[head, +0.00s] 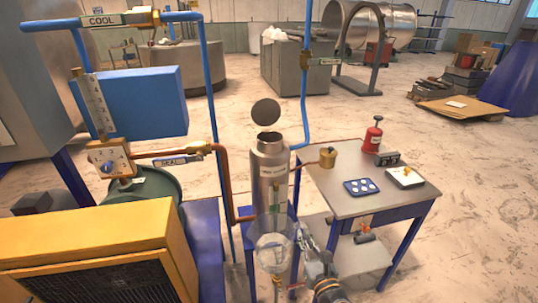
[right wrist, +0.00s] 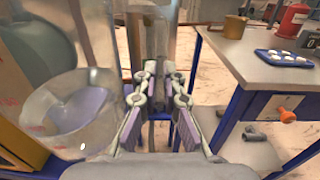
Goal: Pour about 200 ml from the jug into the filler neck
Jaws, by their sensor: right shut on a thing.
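The clear jug (head: 272,255) is at the lower middle of the head view, in front of the lower part of a steel cylinder. In the right wrist view the jug (right wrist: 65,120) fills the lower left, looks tilted, and has pale purplish content low inside. My right gripper (head: 305,252) is at the jug's right side, shut on it; the exact grip point is hard to see. Its fingers show in the right wrist view (right wrist: 160,90). The steel cylinder (head: 270,170) has the filler neck (head: 270,138) at its top, with a round dark lid (head: 265,112) raised above it. My left gripper is not in view.
A small table (head: 340,204) stands right of the cylinder, with a red can (head: 373,135), a brass-coloured cup (head: 327,157) and a blue tray (head: 361,187). A yellow machine (head: 90,250) stands at left. Blue and copper pipes run close around the cylinder. Open floor lies behind.

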